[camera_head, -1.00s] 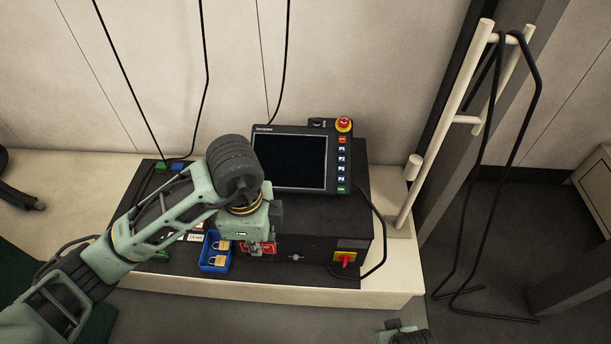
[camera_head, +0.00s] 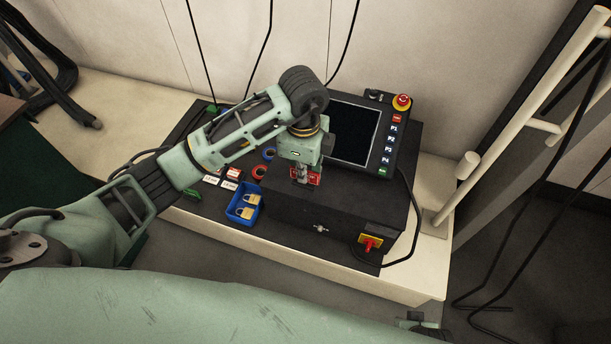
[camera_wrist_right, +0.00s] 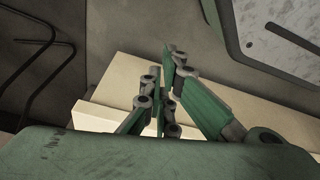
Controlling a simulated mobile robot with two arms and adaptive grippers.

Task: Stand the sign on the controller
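The controller (camera_head: 350,215) is a black box on the bench, with a red and yellow switch (camera_head: 370,244) on its front. The red sign (camera_head: 315,178) is between the fingers of my left gripper (camera_head: 302,174), which is shut on it. The sign is over the front part of the controller's top, in front of the pendant; I cannot tell whether it touches the top. The fingers cover part of it. My right gripper (camera_wrist_right: 165,100) shows in the right wrist view, away from the controller, with no object visible in it; its opening is unclear.
A pendant (camera_head: 355,135) with a red stop button (camera_head: 402,102) lies on the controller behind the sign. A blue bin (camera_head: 243,207) with padlocks, and several tags and rings, lie to its left. A cream post (camera_head: 515,125) and hanging cables stand right.

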